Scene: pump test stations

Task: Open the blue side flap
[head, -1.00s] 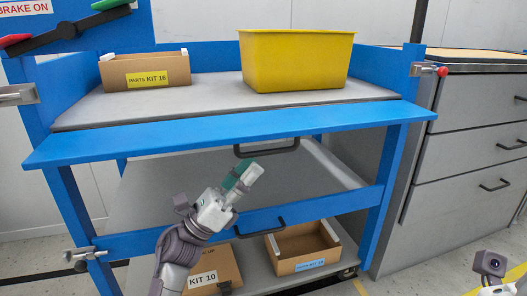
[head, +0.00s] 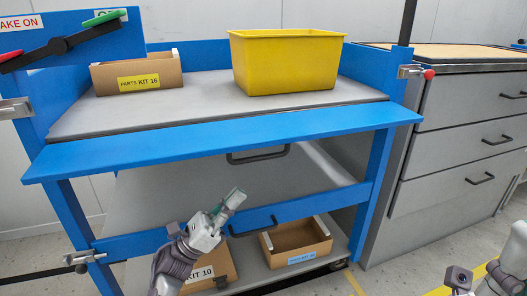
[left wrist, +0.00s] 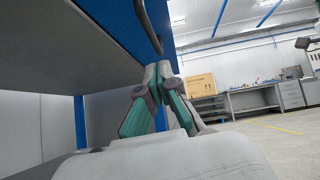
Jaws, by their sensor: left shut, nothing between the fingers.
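The cart's upper blue front panel (head: 220,140) juts out level with the top deck, with a dark bar handle (head: 258,155) under its edge. A lower blue panel (head: 310,205) stands upright and carries another dark handle (head: 253,228). I cannot tell which one is the side flap. My left gripper (head: 234,197) is shut and empty, in front of the cart, below the upper panel and just above the lower handle in the picture. In the left wrist view its closed fingers (left wrist: 163,75) are beneath a blue panel (left wrist: 110,22) with a dark handle (left wrist: 148,25).
A yellow bin (head: 285,65) and a Kit 16 box (head: 138,75) stand on the top deck. Kit boxes (head: 215,270) sit on the bottom shelf. A metal latch (head: 85,258) is at the lower left. A grey drawer cabinet (head: 450,150) stands right. My right arm (head: 505,270) shows lower right.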

